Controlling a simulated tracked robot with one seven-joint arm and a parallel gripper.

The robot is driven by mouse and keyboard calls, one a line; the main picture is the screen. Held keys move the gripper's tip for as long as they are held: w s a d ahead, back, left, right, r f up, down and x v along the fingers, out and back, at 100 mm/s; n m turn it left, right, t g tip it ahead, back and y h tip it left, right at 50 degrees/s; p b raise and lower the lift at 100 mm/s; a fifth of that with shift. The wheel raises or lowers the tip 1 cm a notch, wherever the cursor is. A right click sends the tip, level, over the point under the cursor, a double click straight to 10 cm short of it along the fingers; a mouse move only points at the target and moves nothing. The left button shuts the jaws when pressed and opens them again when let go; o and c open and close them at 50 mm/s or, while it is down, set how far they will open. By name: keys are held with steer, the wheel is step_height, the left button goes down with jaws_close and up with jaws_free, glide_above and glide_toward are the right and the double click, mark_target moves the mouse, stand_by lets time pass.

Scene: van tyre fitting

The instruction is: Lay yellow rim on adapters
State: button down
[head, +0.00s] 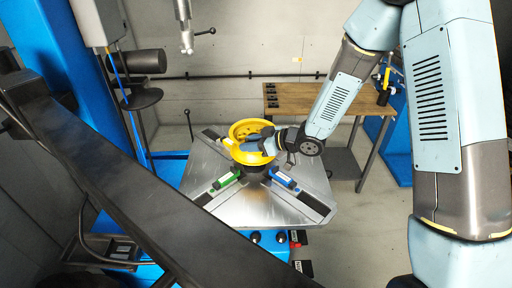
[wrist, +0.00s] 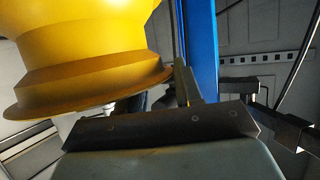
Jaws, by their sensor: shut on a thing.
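The yellow rim (head: 243,150) is above the middle of the silver turntable (head: 250,208) in the head view. It is tilted, with its open face up. My gripper (head: 270,146) is at its right side, shut on the rim. In the wrist view the rim (wrist: 85,55) fills the upper left, its lower flange beside my gripper (wrist: 180,90). The green-marked adapter (head: 224,181) and the blue-marked adapter (head: 284,180) lie on the turntable arms below the rim. Any adapters behind the rim are hidden. I cannot tell whether the rim touches anything below.
A blue column (head: 92,90) of the machine stands at the left, with a dark beam (head: 120,190) crossing the foreground. A metal tool head (head: 186,40) hangs at the upper left. A wooden workbench (head: 310,97) stands behind to the right. Grey floor shows at the right.

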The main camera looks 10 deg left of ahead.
steer(key=shift+f, duration=0.5)
steer(key=shift+f, duration=0.6)
steer(key=c, duration=0.8)
jaws_free()
steer(key=shift+o, duration=0.2)
